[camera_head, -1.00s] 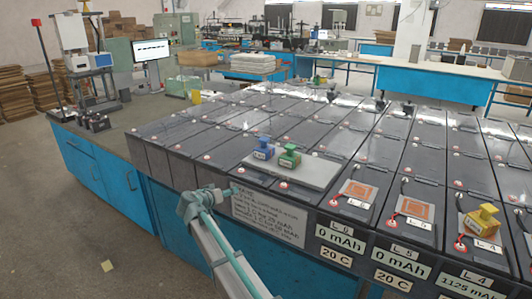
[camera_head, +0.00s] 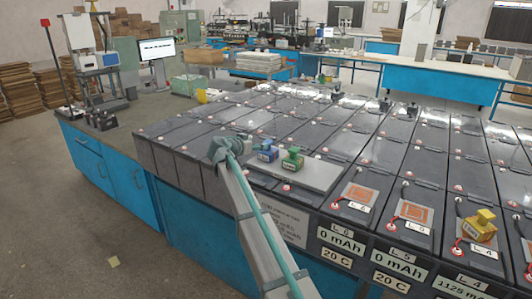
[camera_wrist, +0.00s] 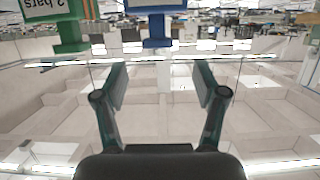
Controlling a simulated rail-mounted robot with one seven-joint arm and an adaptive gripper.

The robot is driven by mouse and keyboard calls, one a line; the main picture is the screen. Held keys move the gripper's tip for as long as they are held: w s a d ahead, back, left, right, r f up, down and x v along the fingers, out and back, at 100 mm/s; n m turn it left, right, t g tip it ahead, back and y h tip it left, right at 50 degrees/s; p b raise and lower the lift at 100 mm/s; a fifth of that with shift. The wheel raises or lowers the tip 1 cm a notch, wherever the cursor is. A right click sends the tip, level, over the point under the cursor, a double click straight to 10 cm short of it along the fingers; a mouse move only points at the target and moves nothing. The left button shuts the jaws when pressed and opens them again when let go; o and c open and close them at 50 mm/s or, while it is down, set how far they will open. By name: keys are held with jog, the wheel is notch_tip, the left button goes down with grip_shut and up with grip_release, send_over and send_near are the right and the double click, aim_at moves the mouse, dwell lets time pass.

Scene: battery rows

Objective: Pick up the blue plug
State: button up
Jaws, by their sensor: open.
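The blue plug (camera_head: 267,151) stands upright on a grey plate (camera_head: 322,177) on the battery rows, beside the green plug (camera_head: 293,159). In the wrist view the blue plug (camera_wrist: 157,28) is at the top centre, its upper part cut off by the edge. The green plug (camera_wrist: 68,36) is at the top left there, with a "2 bars" label upside down. My gripper (camera_wrist: 160,74) is open and empty. The blue plug lies beyond the fingertips, roughly in line with the gap between them. In the head view my arm's end is just left of the blue plug.
A yellow plug (camera_head: 481,226) sits on a battery at the right. Orange squares (camera_head: 359,195) mark nearby batteries. Dark batteries fill the bench around the plate. A monitor (camera_head: 157,50) and equipment stand at the back left.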

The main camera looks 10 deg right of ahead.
aim_at(268, 141)
jog(key=p+x, duration=0.3)
jog(key=x, duration=0.5)
jog(key=shift+w+d, duration=0.15)
jog(key=shift+d, duration=0.15)
grip_shut()
